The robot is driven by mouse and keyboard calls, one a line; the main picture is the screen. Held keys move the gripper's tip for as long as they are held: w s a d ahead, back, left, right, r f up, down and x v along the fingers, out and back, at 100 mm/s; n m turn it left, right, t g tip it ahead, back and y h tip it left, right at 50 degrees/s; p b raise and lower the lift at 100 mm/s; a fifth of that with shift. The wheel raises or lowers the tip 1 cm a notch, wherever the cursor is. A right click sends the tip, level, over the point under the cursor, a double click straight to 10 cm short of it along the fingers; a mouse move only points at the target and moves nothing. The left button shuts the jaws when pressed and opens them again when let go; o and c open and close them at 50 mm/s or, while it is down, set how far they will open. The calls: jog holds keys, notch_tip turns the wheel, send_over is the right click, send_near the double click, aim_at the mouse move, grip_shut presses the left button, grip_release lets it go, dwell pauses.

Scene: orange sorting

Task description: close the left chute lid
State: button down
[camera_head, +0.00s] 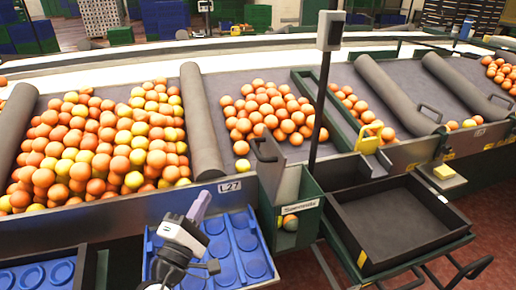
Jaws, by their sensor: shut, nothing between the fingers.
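A grey lid plate with a dark loop handle (268,158) stands raised at the left edge of the green chute (312,190), which is labelled in front. I take it as the left chute lid. It looks upright, and the chute mouth beside it looks uncovered. A few fruits show low in the chute. My gripper (203,203) is shut and empty, its pale purple fingers pointing up, over the blue tray and left of the lid, apart from it.
A blue cupped tray (222,248) lies under my gripper. A black tray (390,225) is at right. A yellow handle (368,140) sits behind it. Grey padded dividers (200,120) separate piles of oranges (110,140). A dark post (322,95) rises behind the chute.

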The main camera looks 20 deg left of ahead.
jog(key=w+d+r+p, duration=0.2)
jog(key=w+d, duration=0.1)
jog(key=w, duration=0.3)
jog(key=w+d+r+h+p, duration=0.1)
jog(key=w+d+r+p, duration=0.1)
jog(key=w, duration=0.4)
jog(key=shift+w+d+h+p, duration=0.15)
jog(key=shift+d+h+p, duration=0.15)
jog(key=shift+d+p, duration=0.3)
jog(key=shift+a, duration=0.15)
